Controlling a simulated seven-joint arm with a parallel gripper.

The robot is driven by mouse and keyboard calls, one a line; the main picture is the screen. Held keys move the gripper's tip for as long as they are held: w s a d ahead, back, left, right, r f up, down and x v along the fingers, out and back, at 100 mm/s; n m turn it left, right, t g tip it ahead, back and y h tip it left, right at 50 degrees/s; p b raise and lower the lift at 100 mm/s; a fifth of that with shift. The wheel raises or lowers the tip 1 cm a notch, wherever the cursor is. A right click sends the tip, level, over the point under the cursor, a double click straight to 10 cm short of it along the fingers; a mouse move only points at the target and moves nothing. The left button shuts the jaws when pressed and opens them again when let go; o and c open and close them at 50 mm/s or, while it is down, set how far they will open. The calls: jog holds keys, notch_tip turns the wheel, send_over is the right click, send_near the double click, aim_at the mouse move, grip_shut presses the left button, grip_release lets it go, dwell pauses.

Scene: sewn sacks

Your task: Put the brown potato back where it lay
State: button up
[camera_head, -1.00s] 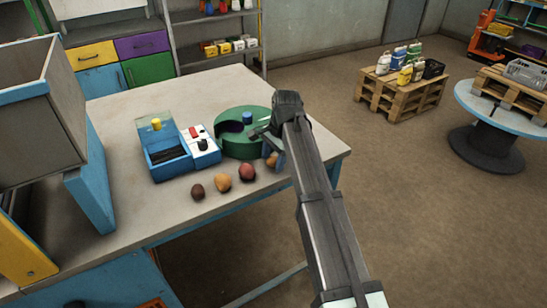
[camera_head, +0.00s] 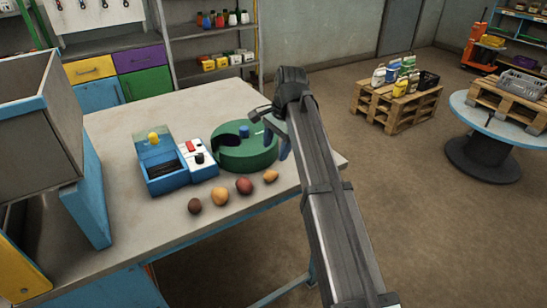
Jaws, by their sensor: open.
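Several potato-like lumps lie in a slanting row on the table (camera_head: 110,235). The dark brown one (camera_head: 195,206) is at the left end, then an orange-tan one (camera_head: 220,196), a red one (camera_head: 245,186) and a smaller tan one (camera_head: 270,176) at the right end. They stand apart from each other. My gripper (camera_head: 270,129) is open and empty, raised over the right side of the table, above and behind the small tan lump. Part of its jaws is hidden by my arm.
A round green container (camera_head: 245,158) with a dark opening and blue knob stands behind the row. To its left are a white panel (camera_head: 201,160) with red and black knobs and an open blue box (camera_head: 165,180). A large grey bin (camera_head: 40,130) stands far left.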

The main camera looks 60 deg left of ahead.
notch_tip(320, 180, up, 2)
jog(key=shift+w+d, duration=0.15)
dwell(0.5)
